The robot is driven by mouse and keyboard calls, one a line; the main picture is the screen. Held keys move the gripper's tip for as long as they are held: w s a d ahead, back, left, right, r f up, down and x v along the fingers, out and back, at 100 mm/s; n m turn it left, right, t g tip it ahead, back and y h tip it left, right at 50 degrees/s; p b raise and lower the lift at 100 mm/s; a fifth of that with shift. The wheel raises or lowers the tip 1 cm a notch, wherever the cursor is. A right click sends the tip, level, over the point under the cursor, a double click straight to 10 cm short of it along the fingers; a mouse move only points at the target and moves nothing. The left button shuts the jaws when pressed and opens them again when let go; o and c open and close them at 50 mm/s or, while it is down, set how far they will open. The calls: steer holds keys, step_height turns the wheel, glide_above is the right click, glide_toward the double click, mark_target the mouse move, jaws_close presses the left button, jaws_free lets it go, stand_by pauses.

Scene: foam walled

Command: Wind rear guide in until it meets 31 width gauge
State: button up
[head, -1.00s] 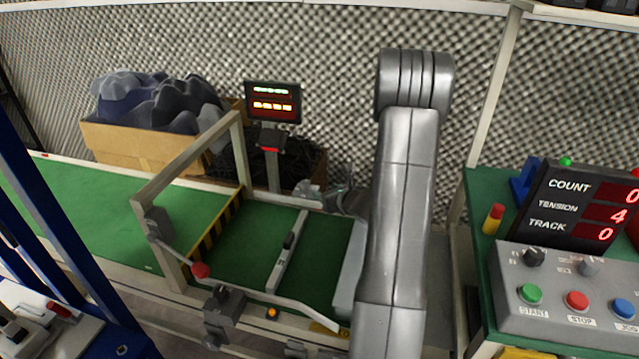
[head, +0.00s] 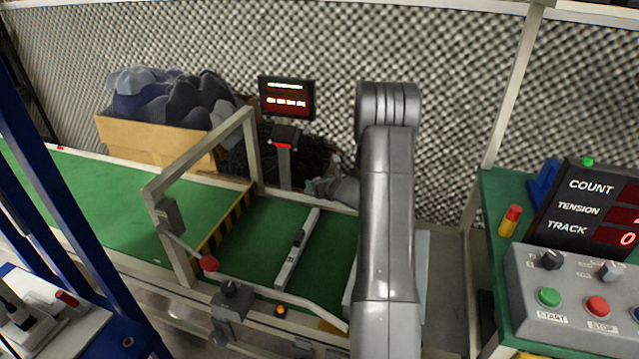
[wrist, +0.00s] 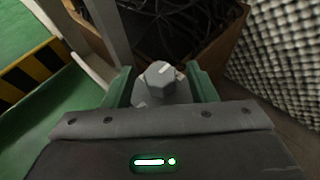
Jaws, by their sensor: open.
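In the wrist view, a grey faceted knob (wrist: 160,75) with a pale mark sits between the green fingers of my gripper (wrist: 160,88). The fingers stand open on either side of it; I cannot tell whether they touch it. In the head view my gripper (head: 322,187) is at the far edge of the green belt, left of my arm, and the knob is hard to make out. A pale bar (head: 286,270) with a dark block lies across the belt; I cannot read a 31 on it. I cannot clearly pick out the rear guide, and my arm hides part of that side.
A pale gate frame (head: 200,150) with a red-ended lever (head: 208,264) stands over the belt. A small display (head: 286,98) and a cardboard box of dark cloth (head: 150,140) are behind. A control panel (head: 580,290) stands right. Foam wall closes the back.

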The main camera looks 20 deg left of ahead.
steer(key=shift+c, duration=0.2)
steer(key=c, duration=0.9)
steer(key=shift+c, duration=0.2)
